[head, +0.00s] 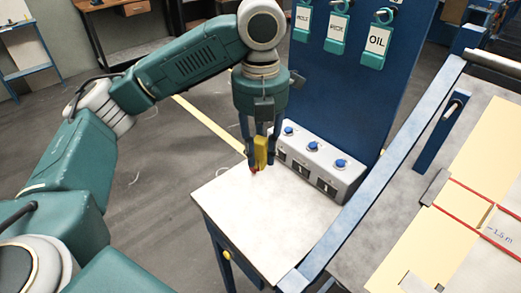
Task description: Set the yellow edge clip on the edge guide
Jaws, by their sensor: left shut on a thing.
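The yellow edge clip (260,152) is held upright between the fingers of my left gripper (261,160), which is shut on it. The gripper points down over the back left part of the small side table (255,215). A small red part shows at the clip's lower end, close to the tabletop; I cannot tell whether it touches. The edge guide may be the grey block (435,187) at the edge of the loom's bed on the right, but I cannot tell for sure. My right gripper is not in view.
A grey control box (318,165) with blue knobs stands on the table, right of the gripper. Behind it rises a blue panel (345,85) with hanging tags, one marked OIL (376,42). A blue rail (390,165) and upright post (441,133) border the loom bed.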

